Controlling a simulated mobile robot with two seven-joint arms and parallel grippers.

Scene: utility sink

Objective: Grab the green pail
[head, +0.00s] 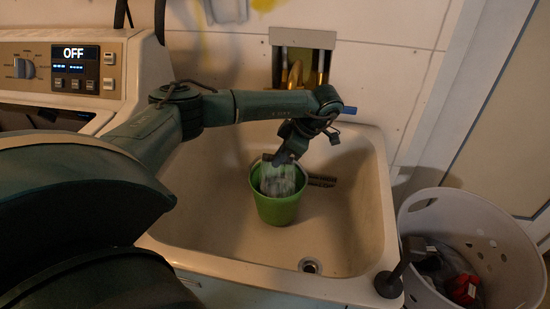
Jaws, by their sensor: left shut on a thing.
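The left gripper is shut on the pail at that rim; the fingertips are small and partly hard to make out. I cannot tell whether the pail's bottom touches the basin. My right gripper is not in view.
The beige sink (352,205) has a drain (309,266) in front of the pail. A dark object (390,284) stands on the front right corner. A white basket (512,262) is at right, a washing machine (120,70) at left.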

